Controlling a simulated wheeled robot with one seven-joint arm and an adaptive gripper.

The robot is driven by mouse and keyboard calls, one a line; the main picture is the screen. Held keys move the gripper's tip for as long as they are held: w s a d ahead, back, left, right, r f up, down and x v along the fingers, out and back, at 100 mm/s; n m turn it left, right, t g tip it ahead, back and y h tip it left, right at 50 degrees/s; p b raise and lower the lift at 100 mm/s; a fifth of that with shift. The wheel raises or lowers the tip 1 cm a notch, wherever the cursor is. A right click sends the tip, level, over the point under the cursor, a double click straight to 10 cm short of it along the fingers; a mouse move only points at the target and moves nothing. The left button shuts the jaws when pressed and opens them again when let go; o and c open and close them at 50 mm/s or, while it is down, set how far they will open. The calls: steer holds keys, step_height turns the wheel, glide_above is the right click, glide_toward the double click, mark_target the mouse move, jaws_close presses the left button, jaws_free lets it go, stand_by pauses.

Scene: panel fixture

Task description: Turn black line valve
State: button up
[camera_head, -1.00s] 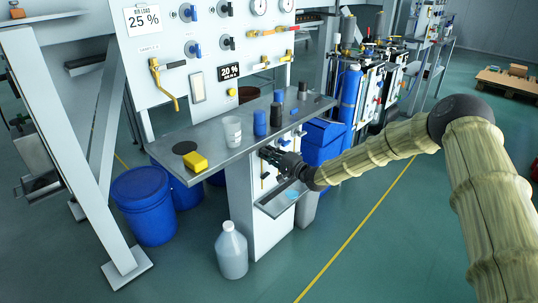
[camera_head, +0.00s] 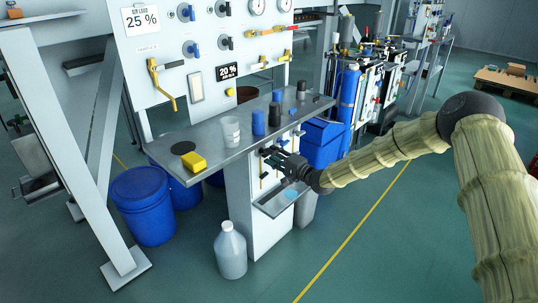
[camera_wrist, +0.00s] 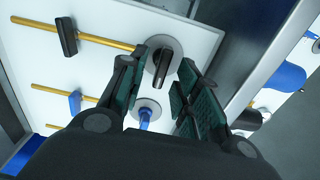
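A black valve handle (camera_wrist: 162,68) on a round grey base shows in the wrist view on a white panel (camera_wrist: 200,40). It lies between my gripper's (camera_wrist: 163,62) two green-padded fingers, with a gap visible on both sides. The fingers are open, and I see no clear contact. A second black handle (camera_wrist: 67,37) sits on a yellow pipe to the left. I cannot tell from a label which is the black line valve. In the head view my gripper (camera_head: 274,153) is at the low white panel under the metal counter, partly hiding its handles.
A blue handle (camera_wrist: 145,117) sits just below the black one, and another blue handle (camera_wrist: 75,102) is on a lower yellow pipe. The metal counter (camera_head: 212,152) overhangs the panel. A small shelf (camera_head: 278,202) juts out below. A jug (camera_head: 230,252) stands on the floor.

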steer(key=v, duration=0.9)
steer(key=shift+s+d, duration=0.15)
steer(key=shift+d, duration=0.05)
steer(key=shift+r, duration=0.1)
steer(key=s+a+f+n+g+h, duration=0.25)
steer(key=s+f+g+h, duration=0.3)
steer(key=s+f, duration=1.85)
steer(key=s+d+f+n+g+h, duration=0.1)
steer(key=s+d+f, duration=0.15)
steer(key=s, duration=0.45)
steer(key=s+d+f+n+g+h, duration=0.1)
steer(key=s+f+n+g+h, duration=0.15)
steer(key=s, duration=0.35)
steer(key=s+d+n+g+h, duration=0.1)
steer(key=s+d, duration=0.2)
steer(key=s, duration=0.4)
steer(key=s+d+f+n+g+h, duration=0.1)
steer(key=s+d+g, duration=0.1)
steer(key=s+d, duration=0.35)
steer(key=s+d+n+g+h, duration=0.1)
steer(key=s+h, duration=0.1)
steer(key=s, duration=0.7)
step_height(320, 180, up, 17)
steer(key=p, duration=1.7)
steer(key=shift+d+f, duration=0.2)
steer(key=shift+d, duration=0.05)
